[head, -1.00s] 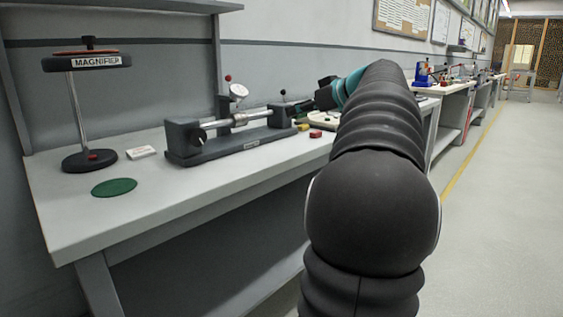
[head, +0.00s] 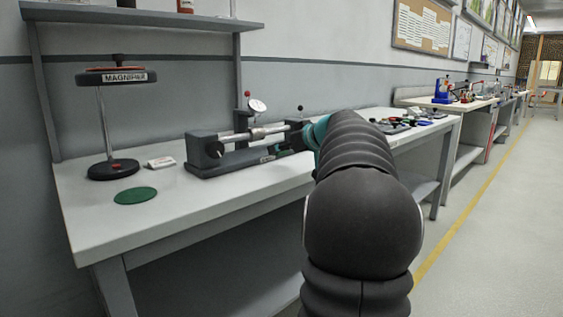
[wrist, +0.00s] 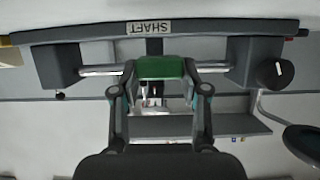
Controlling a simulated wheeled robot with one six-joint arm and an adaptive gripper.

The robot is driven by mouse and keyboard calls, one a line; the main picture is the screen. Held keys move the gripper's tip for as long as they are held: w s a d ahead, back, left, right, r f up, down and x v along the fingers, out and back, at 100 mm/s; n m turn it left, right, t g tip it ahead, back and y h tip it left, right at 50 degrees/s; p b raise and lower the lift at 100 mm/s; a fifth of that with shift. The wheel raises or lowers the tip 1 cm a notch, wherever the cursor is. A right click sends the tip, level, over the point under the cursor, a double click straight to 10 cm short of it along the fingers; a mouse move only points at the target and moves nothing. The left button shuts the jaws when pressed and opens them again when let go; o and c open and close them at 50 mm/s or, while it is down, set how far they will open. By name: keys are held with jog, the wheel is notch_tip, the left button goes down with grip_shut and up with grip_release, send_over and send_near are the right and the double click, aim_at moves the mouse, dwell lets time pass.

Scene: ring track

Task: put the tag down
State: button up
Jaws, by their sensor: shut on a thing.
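My gripper (wrist: 160,88) is shut on a green tag (wrist: 161,68), held between its fingertips in the wrist view. The tag is in front of the shaft fixture, a dark base with two end blocks and a metal bar, labelled SHAFT (wrist: 149,27) upside down in that view. In the head view the shaft fixture (head: 228,161) stands on the bench, and my gripper (head: 296,138) is at its right end, mostly hidden by my arm. I cannot tell whether the tag touches the fixture.
A magnifier on a stand (head: 112,168) is at the bench's left, with a green round pad (head: 135,195) and a small white block (head: 161,162) near it. The bench top (head: 215,190) is clear in front of the fixture. Other small items (head: 405,123) lie at the right, behind my arm.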

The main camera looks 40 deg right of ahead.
aim_at(281, 169)
jog(key=shift+f, duration=2)
jog(key=shift+f+b, duration=0.15)
jog(key=shift+b, duration=0.3)
jog(key=o, duration=0.9)
jog(key=shift+o, duration=0.2)
